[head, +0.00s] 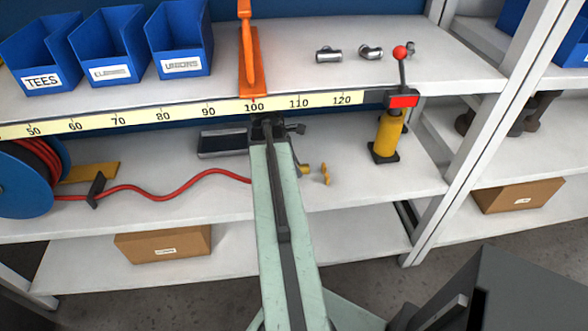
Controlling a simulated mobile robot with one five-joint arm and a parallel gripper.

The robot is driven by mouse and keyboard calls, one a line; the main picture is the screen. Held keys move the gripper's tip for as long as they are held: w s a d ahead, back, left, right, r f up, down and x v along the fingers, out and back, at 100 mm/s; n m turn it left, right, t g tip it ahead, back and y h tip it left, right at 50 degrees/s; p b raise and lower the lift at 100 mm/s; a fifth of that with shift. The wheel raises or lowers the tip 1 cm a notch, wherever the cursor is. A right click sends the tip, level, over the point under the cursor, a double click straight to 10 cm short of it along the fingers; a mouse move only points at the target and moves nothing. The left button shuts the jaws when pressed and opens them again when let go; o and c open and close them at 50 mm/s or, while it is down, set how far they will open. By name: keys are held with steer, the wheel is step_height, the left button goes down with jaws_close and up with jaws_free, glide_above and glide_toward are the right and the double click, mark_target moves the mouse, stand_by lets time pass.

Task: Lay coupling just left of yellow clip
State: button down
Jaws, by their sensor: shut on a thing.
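My gripper (266,126) is at the tip of my pale green arm, in front of the dark gap under the upper shelf. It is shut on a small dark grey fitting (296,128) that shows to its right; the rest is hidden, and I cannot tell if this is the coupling. A yellow wing-shaped piece (325,174) lies on the middle shelf, right of my arm; it may be the yellow clip. A short steel cylinder (328,54), coupling-like, lies on the upper shelf.
A yellow ruler strip (165,116) runs along the upper shelf edge. An orange clamp (251,70) stands behind my gripper. Blue bins (183,40) stand left. A yellow jack (387,136), red hose (160,194) and dark tray (222,144) are on the middle shelf.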

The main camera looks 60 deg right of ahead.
steer(key=shift+f+b, duration=1.3)
steer(key=shift+f, duration=0.15)
steer(key=c, duration=0.9)
jaws_free()
steer(key=p+v, duration=0.7)
steer(key=v, duration=0.1)
steer(key=shift+f, duration=0.1)
